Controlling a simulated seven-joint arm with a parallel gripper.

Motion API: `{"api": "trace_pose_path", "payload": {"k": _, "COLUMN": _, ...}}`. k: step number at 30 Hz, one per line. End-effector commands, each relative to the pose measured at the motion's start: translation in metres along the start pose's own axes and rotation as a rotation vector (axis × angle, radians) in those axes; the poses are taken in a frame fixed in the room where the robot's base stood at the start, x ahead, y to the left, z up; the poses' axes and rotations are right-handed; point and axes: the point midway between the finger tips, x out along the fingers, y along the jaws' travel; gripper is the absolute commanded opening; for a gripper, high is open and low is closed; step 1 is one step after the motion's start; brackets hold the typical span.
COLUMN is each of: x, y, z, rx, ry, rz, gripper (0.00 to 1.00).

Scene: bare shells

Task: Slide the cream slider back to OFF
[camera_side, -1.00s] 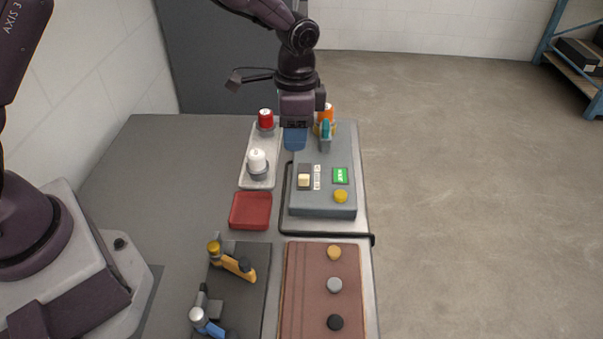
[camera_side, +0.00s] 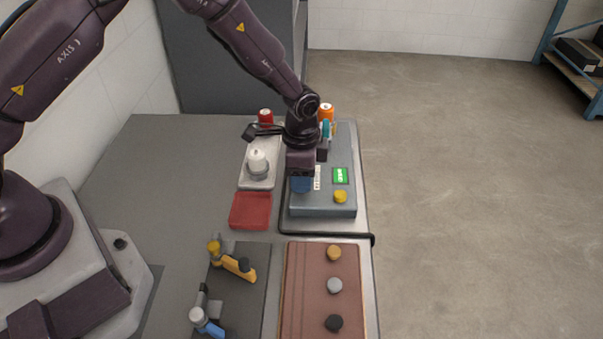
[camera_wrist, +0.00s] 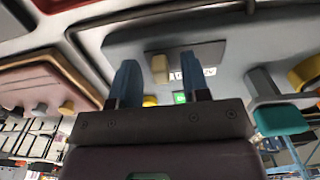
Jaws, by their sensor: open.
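The cream slider (camera_wrist: 160,68) shows in the wrist view on its dark plate (camera_wrist: 208,54), just beyond my fingertips and roughly between them in the picture. In the side view my gripper (camera_side: 301,184) hides the slider and its dark plate. My gripper also shows in the wrist view (camera_wrist: 162,85), with two blue fingers apart and nothing between them. The grey control box (camera_side: 318,206) lies under the gripper. A white label strip (camera_side: 317,178) stands beside the slider's place. I cannot tell whether a finger touches the slider.
The box also carries a lit green display (camera_side: 340,176), a yellow knob (camera_side: 340,197) and a teal-handled part (camera_side: 326,128). A red tray (camera_side: 250,211), a white cylinder (camera_side: 257,160) and a brown board (camera_side: 308,300) with three knobs surround it. A black cable (camera_side: 330,236) runs along the front.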

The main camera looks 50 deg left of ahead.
Motion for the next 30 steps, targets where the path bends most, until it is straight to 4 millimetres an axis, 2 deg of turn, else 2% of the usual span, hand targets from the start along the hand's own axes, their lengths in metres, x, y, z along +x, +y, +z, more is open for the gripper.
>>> {"api": "trace_pose_path", "payload": {"k": 9, "x": 0.003, "y": 0.000, "z": 0.000, "rx": 0.000, "ry": 0.001, "rz": -0.001, "gripper": 0.43}}
{"api": "trace_pose_path", "payload": {"k": 11, "x": 0.003, "y": 0.000, "z": 0.000, "rx": 0.000, "ry": 0.001, "rz": -0.001, "gripper": 0.31}}
{"api": "trace_pose_path", "payload": {"k": 15, "x": 0.003, "y": 0.000, "z": 0.000, "rx": 0.000, "ry": 0.001, "rz": 0.000, "gripper": 0.00}}
{"api": "trace_pose_path", "payload": {"k": 20, "x": 0.003, "y": -0.001, "z": 0.000, "rx": 0.000, "ry": 0.001, "rz": -0.001, "gripper": 0.00}}
{"api": "trace_pose_path", "payload": {"k": 27, "x": 0.003, "y": -0.025, "z": -0.001, "rx": -0.001, "ry": 0.002, "rz": -0.001, "gripper": 0.00}}
{"api": "trace_pose_path", "payload": {"k": 30, "x": 0.003, "y": -0.025, "z": -0.001, "rx": 0.001, "ry": 0.001, "rz": -0.001, "gripper": 0.00}}
